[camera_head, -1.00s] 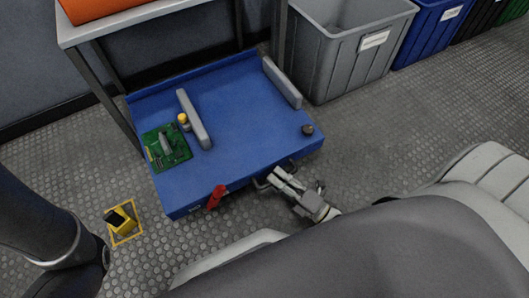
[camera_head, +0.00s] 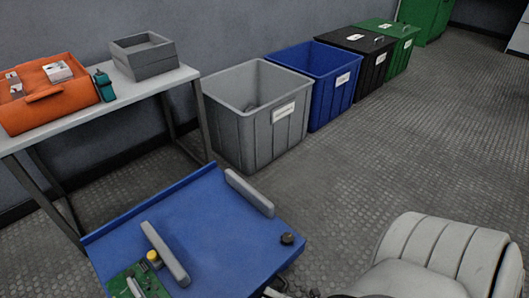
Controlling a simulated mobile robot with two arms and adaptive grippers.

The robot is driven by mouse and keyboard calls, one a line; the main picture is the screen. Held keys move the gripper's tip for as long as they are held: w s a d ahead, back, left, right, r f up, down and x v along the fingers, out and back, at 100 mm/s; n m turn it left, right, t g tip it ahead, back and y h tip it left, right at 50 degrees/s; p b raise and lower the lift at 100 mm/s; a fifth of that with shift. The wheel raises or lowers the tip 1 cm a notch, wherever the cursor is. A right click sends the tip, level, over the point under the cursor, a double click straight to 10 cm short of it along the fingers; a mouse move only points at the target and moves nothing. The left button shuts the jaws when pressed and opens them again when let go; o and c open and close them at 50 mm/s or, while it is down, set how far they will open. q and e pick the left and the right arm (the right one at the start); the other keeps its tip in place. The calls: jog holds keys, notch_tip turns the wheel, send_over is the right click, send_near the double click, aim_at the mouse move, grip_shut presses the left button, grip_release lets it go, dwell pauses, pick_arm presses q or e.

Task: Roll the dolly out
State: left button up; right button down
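The blue dolly (camera_head: 232,238) is in the lower left of the head view, beside the white table, with its near side cut off by the bottom edge. On its deck are a grey bar (camera_head: 165,253), another grey bar (camera_head: 249,193) along the right side, a black knob (camera_head: 287,239) at the right corner and a green circuit board (camera_head: 125,284). A yellow-topped part stands beside the first bar. Only a small dark piece shows at the bottom edge near the dolly's front, where my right gripper was; its fingers cannot be made out. My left gripper is out of view.
The table (camera_head: 182,75) holds an orange case (camera_head: 45,97), a teal bottle (camera_head: 104,86) and a grey box (camera_head: 143,57). Grey (camera_head: 240,140), blue (camera_head: 335,100), black (camera_head: 376,72) and green (camera_head: 402,50) bins line the wall.

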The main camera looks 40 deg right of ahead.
jog(key=shift+s, duration=0.5)
jog(key=c, duration=1.8)
grip_release()
jog(key=shift+o, duration=0.2)
jog(key=shift+d, duration=0.1)
jog(key=v, duration=1.2)
